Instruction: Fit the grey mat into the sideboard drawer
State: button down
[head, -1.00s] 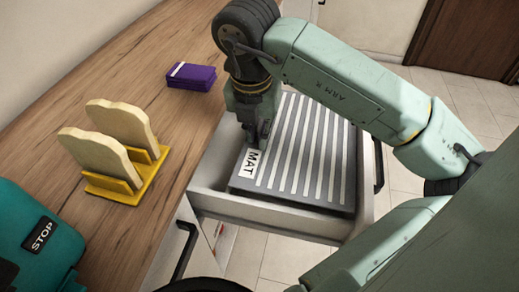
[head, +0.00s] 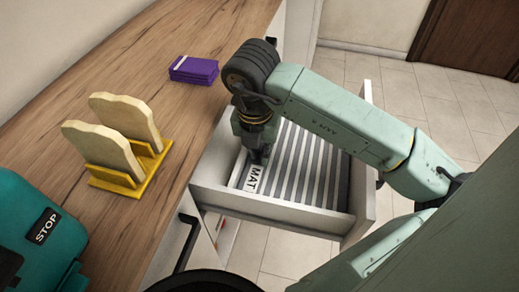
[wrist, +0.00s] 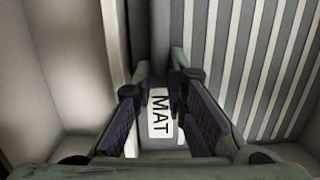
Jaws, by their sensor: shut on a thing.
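The grey mat (head: 308,172) has white stripes and a white label reading MAT. In the head view it lies low inside the open sideboard drawer (head: 270,208), below the tops of the drawer walls. Part of it is hidden behind my arm. My gripper (head: 258,158) reaches down into the drawer at the mat's left end, by the label, and is shut on the mat. In the wrist view the mat (wrist: 250,70) fills the right side, and the fingers of my gripper (wrist: 160,70) stand either side of the label. The fingertip contact is hard to see.
The wooden sideboard top (head: 110,225) is left of the drawer. On it are a yellow rack (head: 128,185) holding two pale boards, a purple block (head: 194,70), and a teal case (head: 40,235) marked STOP. Tiled floor (head: 370,75) lies beyond the drawer.

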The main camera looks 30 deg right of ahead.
jog(key=shift+f+b, duration=0.5)
jog(key=shift+b, duration=0.25)
jog(key=c, duration=1.9)
grip_release()
jog(key=shift+r, duration=0.1)
notch_tip(320, 180, up, 2)
jog(key=p, duration=0.2)
jog(key=shift+p, duration=0.3)
notch_tip(320, 180, up, 11)
jog(key=s+a+b, duration=0.1)
jog(key=shift+a, duration=0.25)
